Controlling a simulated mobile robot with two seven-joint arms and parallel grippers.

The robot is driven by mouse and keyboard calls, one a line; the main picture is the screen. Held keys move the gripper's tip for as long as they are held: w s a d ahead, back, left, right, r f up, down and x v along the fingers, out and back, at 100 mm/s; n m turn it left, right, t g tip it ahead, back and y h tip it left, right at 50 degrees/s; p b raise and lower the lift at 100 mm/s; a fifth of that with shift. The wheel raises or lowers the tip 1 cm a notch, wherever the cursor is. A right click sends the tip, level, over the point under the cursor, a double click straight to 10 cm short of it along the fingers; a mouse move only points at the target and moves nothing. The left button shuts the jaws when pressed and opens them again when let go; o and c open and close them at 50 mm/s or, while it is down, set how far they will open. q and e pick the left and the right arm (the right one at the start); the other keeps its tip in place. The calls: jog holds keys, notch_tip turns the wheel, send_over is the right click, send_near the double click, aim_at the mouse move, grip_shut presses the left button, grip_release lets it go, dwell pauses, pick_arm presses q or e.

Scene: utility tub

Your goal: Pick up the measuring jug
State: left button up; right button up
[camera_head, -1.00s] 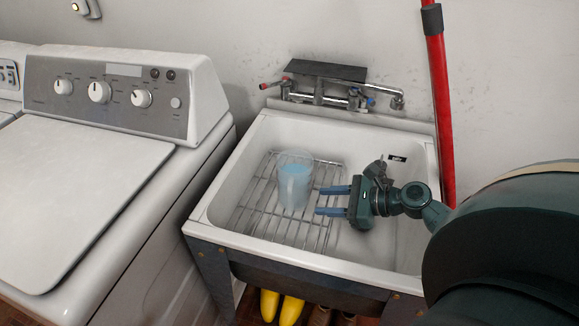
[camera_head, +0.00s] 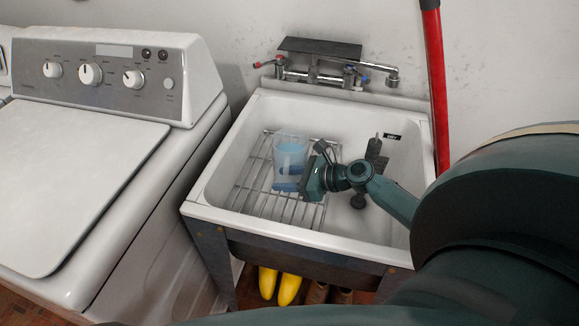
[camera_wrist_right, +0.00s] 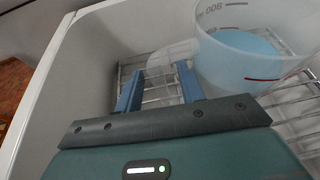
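The measuring jug (camera_head: 291,147) is clear with blue liquid in it. It stands upright on the wire rack in the tub. In the right wrist view the jug (camera_wrist_right: 242,62) is at the upper right, with printed marks, and a translucent part like its handle reaches left past the fingertips. My right gripper (camera_head: 281,179) is open at the jug's near side. In the wrist view its two blue fingers (camera_wrist_right: 159,69) stand apart, left of the jug's body. Whether they touch the jug or the handle I cannot tell. My left gripper is not in view.
The wire rack (camera_head: 243,187) covers the tub's left part. The white tub's rim (camera_head: 300,236) surrounds it. Wall taps (camera_head: 322,74) hang above the back edge. A white washing machine (camera_head: 75,180) stands at left. A red pole (camera_head: 437,100) leans behind at right.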

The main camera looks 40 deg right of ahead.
jog(key=shift+x, duration=1.1)
grip_shut()
dwell(0.5)
jog(key=shift+r, duration=0.2)
